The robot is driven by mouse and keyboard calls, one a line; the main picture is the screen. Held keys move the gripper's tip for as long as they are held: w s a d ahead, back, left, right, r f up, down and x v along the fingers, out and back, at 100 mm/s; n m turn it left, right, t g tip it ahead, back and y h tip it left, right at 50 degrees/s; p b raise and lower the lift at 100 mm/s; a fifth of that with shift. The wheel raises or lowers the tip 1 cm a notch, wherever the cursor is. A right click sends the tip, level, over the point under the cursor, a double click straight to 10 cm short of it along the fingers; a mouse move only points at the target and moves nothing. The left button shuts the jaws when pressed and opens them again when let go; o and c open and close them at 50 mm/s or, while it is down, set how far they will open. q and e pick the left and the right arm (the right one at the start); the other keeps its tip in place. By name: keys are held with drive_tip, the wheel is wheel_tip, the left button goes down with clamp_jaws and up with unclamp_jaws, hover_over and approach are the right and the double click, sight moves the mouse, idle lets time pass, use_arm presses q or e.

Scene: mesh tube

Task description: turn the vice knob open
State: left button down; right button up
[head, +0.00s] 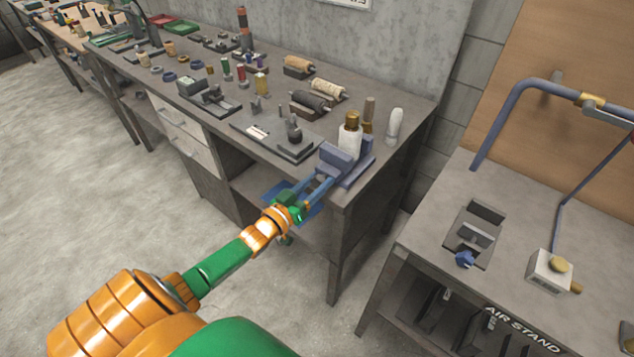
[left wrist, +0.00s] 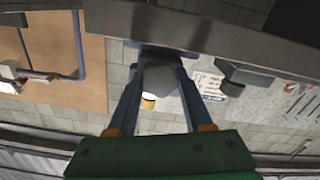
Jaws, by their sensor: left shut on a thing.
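The blue-grey vice (head: 338,158) sits at the near right corner of the long workbench. My left gripper (head: 322,182) reaches the vice's front from the lower left, with its two blue fingers against it. In the left wrist view, the fingers (left wrist: 160,62) close in on a dark grey rounded part (left wrist: 165,84), which seems to be the vice knob. The left gripper is shut on it. In the head view the knob is hidden by the fingers. My right gripper is in neither view.
A white bottle with a brass-coloured top (head: 349,137) stands by the vice, and a white rounded handle (head: 394,126) is to its right. Several small tools and rollers cover the workbench (head: 410,105). A lower air stand table (head: 420,225) stands at right, across a gap.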

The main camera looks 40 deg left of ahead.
use_arm(q)
drive_tip(key=shift+r, duration=0.15)
drive_tip(key=shift+c, duration=1.5)
unclamp_jaws()
drive_tip(key=shift+w, duration=0.1)
drive_tip(key=s, duration=0.7)
drive_tip(key=shift+a, duration=0.3)
